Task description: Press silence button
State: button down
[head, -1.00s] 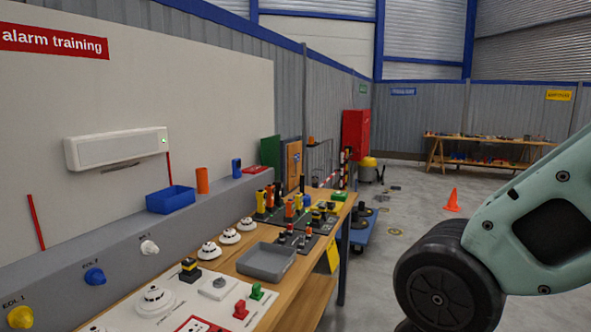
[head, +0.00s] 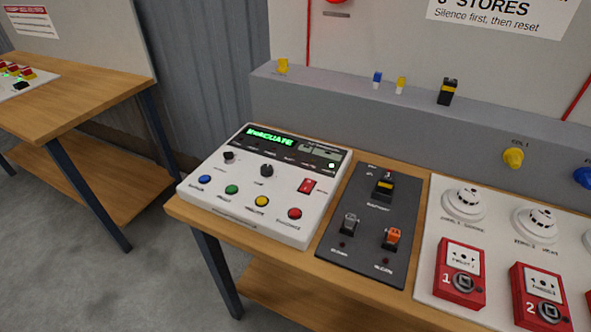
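A white alarm control panel (head: 190,191) sits on the wooden bench, left of centre. Its green-lit display (head: 270,138) appears to read "EVACUATE". Along its front edge are a blue button (head: 204,179), a green button (head: 232,189), a yellow button (head: 262,201) and a red button (head: 295,214). Their labels are too blurred to tell which is silence. My gripper is not in view.
A dark switch plate (head: 369,212) with several switches lies right of the panel. Beyond it is a white board with detectors (head: 464,202) and red call points (head: 461,273). A grey ledge (head: 330,107) runs behind. Another table (head: 80,104) stands left; floor (head: 60,230) between is clear.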

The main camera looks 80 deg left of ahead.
aim_at(204, 179)
jog(key=u, duration=2.5)
